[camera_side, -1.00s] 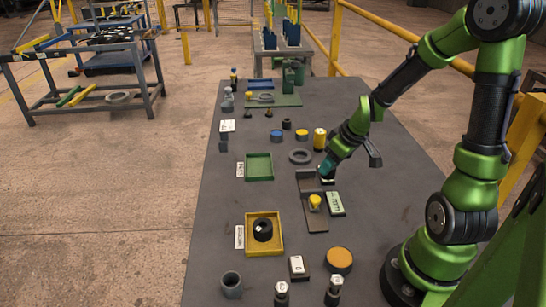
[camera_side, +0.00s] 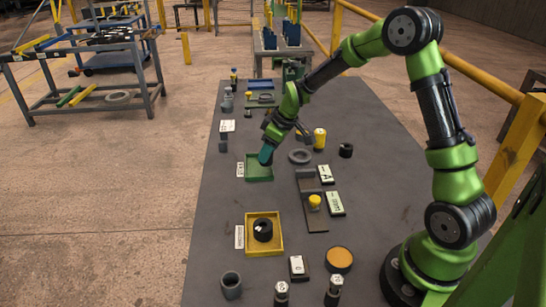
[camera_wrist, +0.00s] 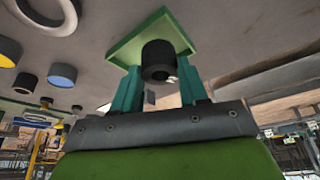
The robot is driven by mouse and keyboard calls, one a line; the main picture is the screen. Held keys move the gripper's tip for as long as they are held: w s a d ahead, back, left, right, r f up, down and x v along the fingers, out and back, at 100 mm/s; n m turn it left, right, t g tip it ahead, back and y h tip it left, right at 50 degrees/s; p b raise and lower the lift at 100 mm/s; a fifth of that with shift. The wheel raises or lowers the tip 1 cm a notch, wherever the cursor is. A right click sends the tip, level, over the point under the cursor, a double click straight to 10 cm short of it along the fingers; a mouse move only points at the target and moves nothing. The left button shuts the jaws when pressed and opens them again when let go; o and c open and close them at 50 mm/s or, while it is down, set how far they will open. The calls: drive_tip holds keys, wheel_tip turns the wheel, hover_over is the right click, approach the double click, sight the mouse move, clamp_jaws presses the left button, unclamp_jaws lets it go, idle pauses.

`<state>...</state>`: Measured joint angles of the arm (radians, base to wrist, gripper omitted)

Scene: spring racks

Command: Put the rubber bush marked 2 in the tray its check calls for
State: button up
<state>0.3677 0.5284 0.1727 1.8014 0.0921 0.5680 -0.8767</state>
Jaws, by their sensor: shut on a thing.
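My gripper (camera_side: 266,157) is at the far right part of the green tray (camera_side: 259,179) in the side view. In the wrist view its teal fingers (camera_wrist: 160,88) are shut on a dark rubber bush (camera_wrist: 158,53). A small white mark on the bush is too small to read. The green tray (camera_wrist: 123,48) lies behind the bush there; whether the bush touches its floor I cannot tell. A yellow tray (camera_side: 250,250) holds another black bush (camera_side: 263,230) with a white mark. The brown check fixture (camera_side: 316,222) has a yellow knob (camera_side: 315,202).
A grey ring (camera_side: 300,156), a yellow cylinder (camera_side: 320,139) and a black bush (camera_side: 346,150) stand to the right of my gripper. The table between the two trays is clear.

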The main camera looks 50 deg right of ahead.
drive_tip(key=w, duration=0.3)
drive_tip(key=shift+w+d+f, duration=0.15)
drive_tip(key=shift+w+d, duration=0.05)
drive_tip(key=shift+d, duration=0.1)
drive_tip(key=shift+w+f, duration=0.15)
drive_tip(key=shift+f, duration=1.6)
drive_tip(key=shift+f, duration=0.2)
drive_tip(key=o, duration=1.2)
drive_tip(key=shift+c, duration=0.2)
